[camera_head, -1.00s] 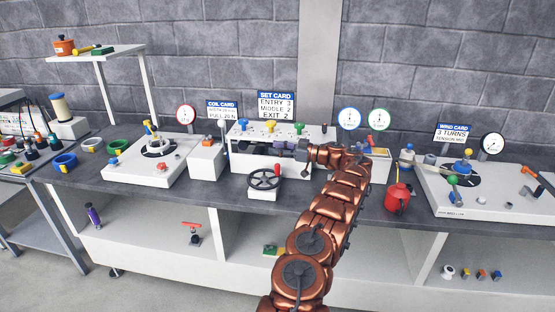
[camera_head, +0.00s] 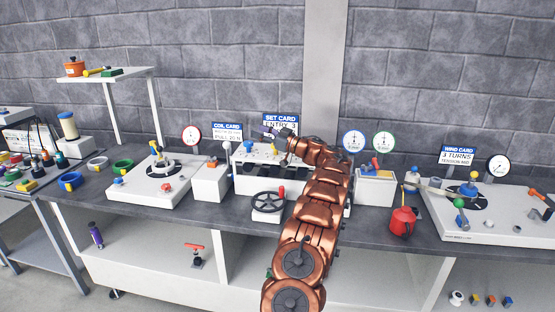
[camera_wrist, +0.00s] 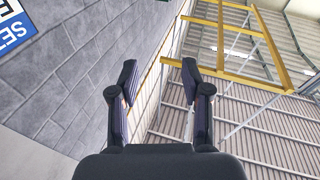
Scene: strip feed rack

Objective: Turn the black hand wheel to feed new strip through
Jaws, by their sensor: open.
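The black hand wheel (camera_head: 267,202) with a red knob (camera_head: 282,191) sits on a low white block at the front of the bench, below the white strip feed unit (camera_head: 240,179). My gripper (camera_head: 272,133) is above the unit's top, in front of the set card (camera_head: 281,121), up and apart from the wheel. In the wrist view my gripper (camera_wrist: 161,85) is open, its two dark fingers apart with nothing between them. The wrist camera faces the wall and roof beams, so the wheel is not in it. My arm hides the unit's right part.
A white turntable unit (camera_head: 130,192) stands left, a red can (camera_head: 402,222) and another white unit (camera_head: 490,233) right. Dial gauges (camera_head: 354,141) stand behind. Bare grey bench (camera_head: 222,213) lies left of the wheel.

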